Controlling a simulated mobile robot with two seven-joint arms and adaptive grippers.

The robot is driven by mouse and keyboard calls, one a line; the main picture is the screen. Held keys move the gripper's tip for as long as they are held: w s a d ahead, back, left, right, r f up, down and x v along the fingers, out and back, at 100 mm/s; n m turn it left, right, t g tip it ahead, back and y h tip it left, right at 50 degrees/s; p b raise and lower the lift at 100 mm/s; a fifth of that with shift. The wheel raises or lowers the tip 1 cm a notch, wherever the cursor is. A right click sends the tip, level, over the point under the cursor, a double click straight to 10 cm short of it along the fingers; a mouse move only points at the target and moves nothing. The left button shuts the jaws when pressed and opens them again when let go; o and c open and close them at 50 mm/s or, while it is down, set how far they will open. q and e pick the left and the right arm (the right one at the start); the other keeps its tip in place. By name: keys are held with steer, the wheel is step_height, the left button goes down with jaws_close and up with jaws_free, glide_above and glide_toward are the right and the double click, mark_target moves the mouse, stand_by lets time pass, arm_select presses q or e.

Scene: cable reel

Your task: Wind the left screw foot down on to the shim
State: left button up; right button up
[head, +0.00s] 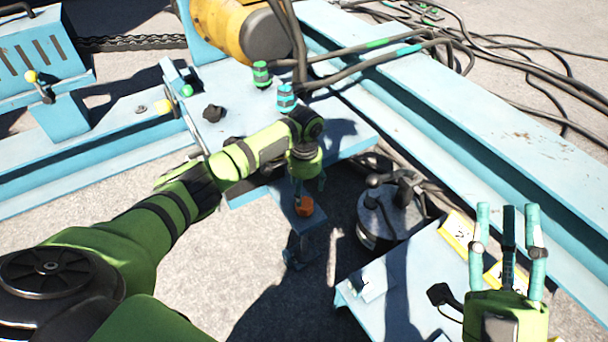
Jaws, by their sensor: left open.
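An orange knob (304,206), which looks like the top of the left screw foot, sits on a narrow blue bracket (282,196) below the blue deck. My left gripper (307,184) points down just above the knob. It is open; whether its fingers touch the knob cannot be told, as the wrist partly hides them. The lower end of the foot is in shadow, near a small blue-grey part (297,253) by the floor. I cannot make out the shim for certain. My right gripper (508,222) is open and empty, fingers spread, over the blue table at lower right.
The blue table (405,262) carries yellow plates (458,231) and a pale plate (369,284). A dark cylindrical canister (388,217) stands right of the foot. A long blue beam (470,125) and black cables (530,65) lie behind. Concrete floor (190,262) is open at lower left.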

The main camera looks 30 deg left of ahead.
mark_target(304, 203)
arm_select(q)
step_height(304, 203, up, 6)
steer(key=shift+f, duration=0.1)
stand_by(0.5)
